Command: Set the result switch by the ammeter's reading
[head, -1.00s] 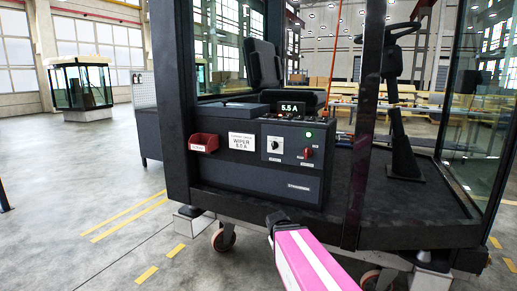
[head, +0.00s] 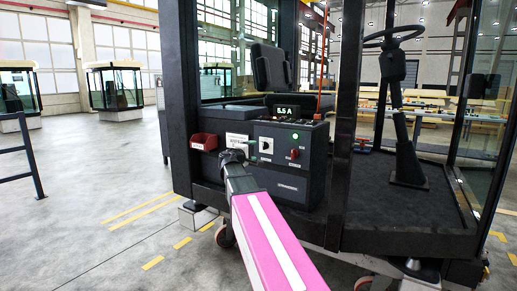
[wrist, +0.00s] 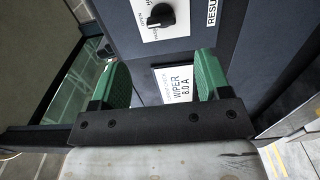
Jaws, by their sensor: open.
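The result switch is a black knob on a white plate (head: 266,148); in the wrist view the knob (wrist: 160,16) is at the top, beside a partly cut-off label starting "RESU" (wrist: 211,12). I cannot tell clearly which mark it points to. My gripper (head: 232,156) is in front of the box, left of the switch. Its green fingers (wrist: 160,76) are open and empty, apart from the knob. A white card (wrist: 178,84) between them reads WIPER 8.0 A.
A red bin (head: 204,142) is on the box's left. A red knob (head: 294,154) and a lit green lamp (head: 295,135) are right of the switch. A dark cab post (head: 345,120) stands farther right, near the steering column (head: 402,130).

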